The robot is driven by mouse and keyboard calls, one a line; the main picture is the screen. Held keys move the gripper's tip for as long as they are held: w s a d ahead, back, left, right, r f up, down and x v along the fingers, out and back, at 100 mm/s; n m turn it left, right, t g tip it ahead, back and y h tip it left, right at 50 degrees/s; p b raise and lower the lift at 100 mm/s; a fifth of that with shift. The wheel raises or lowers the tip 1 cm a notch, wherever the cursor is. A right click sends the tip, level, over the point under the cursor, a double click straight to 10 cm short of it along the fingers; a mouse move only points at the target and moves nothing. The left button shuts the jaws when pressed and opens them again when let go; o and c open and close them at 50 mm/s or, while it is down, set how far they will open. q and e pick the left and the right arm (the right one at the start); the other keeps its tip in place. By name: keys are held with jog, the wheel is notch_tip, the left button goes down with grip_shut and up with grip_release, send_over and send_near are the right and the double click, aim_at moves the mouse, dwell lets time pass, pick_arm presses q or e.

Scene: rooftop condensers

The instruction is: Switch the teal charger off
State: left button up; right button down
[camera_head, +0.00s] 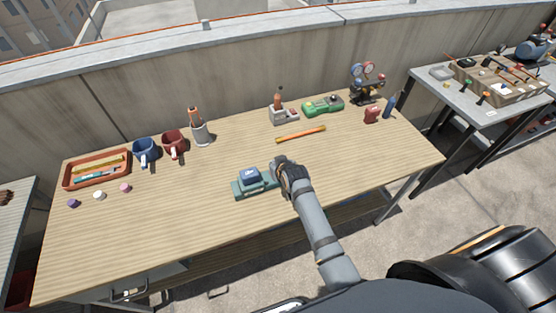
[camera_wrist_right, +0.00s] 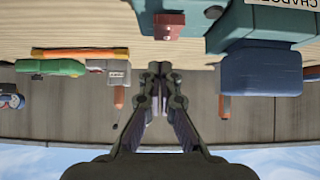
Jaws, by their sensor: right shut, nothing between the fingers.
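The teal charger (camera_head: 239,189) lies on the wooden table near its front middle, with a dark blue battery (camera_head: 251,174) seated on it. In the right wrist view, which is upside down, the teal charger (camera_wrist_right: 232,28) is at the top right with the battery (camera_wrist_right: 262,71) by it. A small red switch (camera_wrist_right: 168,26) shows on the charger's body; I cannot tell its position. My right gripper (camera_head: 281,161) is at the charger's right end and hides that part in the head view. In the wrist view the gripper (camera_wrist_right: 160,68) is shut and empty, its tips just short of the switch.
Behind are a green charger (camera_head: 323,106), a grey charger (camera_head: 285,115) with an orange-topped battery, and an orange level (camera_head: 300,133). A tray (camera_head: 96,170), blue mug (camera_head: 145,151), red mug (camera_head: 174,145) and canister (camera_head: 201,132) stand left.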

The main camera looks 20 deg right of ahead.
jog(key=r+p, duration=0.2)
jog(key=r, duration=0.1)
jog(key=shift+w+r, duration=0.2)
jog(key=shift+r, duration=0.05)
jog(key=shift+s+r+b, duration=0.15)
jog(key=shift+s+b, duration=0.4)
jog(key=shift+s, duration=0.15)
pick_arm(q)
jog(key=shift+s+a+r+b, duration=0.1)
jog(key=shift+r+b, duration=0.1)
jog(key=shift+r, duration=0.25)
jog(key=shift+s+r+b, duration=0.1)
jog(key=shift+r+b, duration=0.05)
jog(key=shift+r, duration=0.25)
pick_arm(e)
jog(key=w+r+v, duration=0.1)
jog(key=v, duration=0.7)
jog(key=shift+r, duration=0.2)
